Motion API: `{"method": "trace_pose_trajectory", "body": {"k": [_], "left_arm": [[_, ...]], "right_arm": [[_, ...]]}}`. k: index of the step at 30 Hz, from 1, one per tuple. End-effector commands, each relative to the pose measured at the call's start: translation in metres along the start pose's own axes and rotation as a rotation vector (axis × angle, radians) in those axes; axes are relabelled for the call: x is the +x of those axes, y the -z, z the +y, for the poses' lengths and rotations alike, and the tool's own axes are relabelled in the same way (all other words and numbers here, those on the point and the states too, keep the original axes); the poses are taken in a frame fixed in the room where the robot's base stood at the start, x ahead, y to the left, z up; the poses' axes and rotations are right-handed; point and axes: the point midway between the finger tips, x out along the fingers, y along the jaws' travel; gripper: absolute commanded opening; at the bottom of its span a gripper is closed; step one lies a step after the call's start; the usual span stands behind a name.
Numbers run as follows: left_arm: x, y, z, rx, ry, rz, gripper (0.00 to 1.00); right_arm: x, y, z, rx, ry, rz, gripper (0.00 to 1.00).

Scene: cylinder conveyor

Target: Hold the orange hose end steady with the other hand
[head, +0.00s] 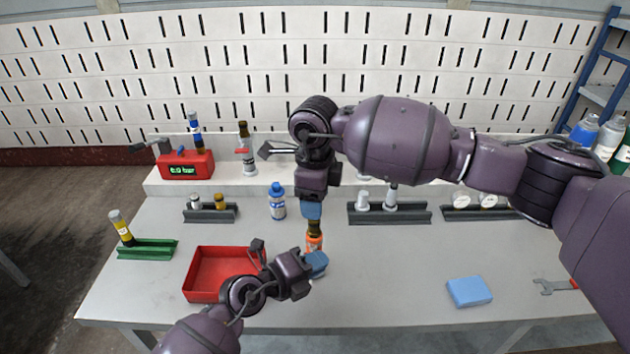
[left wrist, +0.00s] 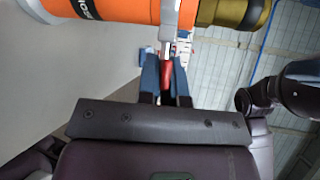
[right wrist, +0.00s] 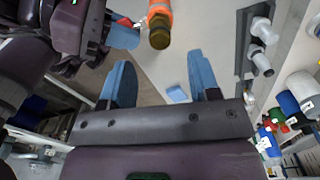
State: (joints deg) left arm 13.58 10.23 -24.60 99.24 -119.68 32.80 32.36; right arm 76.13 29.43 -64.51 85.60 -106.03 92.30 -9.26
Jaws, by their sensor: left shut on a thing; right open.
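The orange hose end (head: 314,243) stands above the front middle of the table, with a dark brass-coloured tip at its top. My left gripper (head: 317,264) is shut on its orange body. The left wrist view shows the orange body (left wrist: 120,10) and brass tip (left wrist: 225,12) crossing beyond the blue fingers. My right gripper (head: 311,210) is just above, pointing down, open and empty. In the right wrist view the brass tip (right wrist: 160,35) lies beyond the gap between the open fingers (right wrist: 160,78), apart from them.
A red tray (head: 190,272) is left of the hose end. A blue bottle (head: 278,202) and dark racks (head: 400,219) stand behind. A green rack (head: 150,249) is far left. A blue block (head: 469,292) and wrench (head: 553,287) lie right, with clear table between.

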Motion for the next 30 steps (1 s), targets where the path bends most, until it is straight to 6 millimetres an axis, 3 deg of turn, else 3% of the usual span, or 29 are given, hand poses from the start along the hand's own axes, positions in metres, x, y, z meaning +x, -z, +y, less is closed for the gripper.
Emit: {"method": "trace_pose_trajectory", "body": {"k": [6,12,25,30], "left_arm": [[0.000,0.000,0.000,0.000,0.000,0.000,0.00],[0.000,0.000,0.000,0.000,0.000,0.000,0.00],[0.000,0.000,0.000,0.000,0.000,0.000,0.00],[0.000,0.000,0.000,0.000,0.000,0.000,0.00]], "right_arm": [[0.034,0.000,0.000,0.002,-0.002,0.000,0.56],[0.054,0.000,0.000,0.002,-0.001,0.000,0.56],[0.061,0.000,0.000,0.002,0.001,-0.001,0.56],[0.060,0.000,0.000,0.002,0.001,-0.001,0.30]]}}
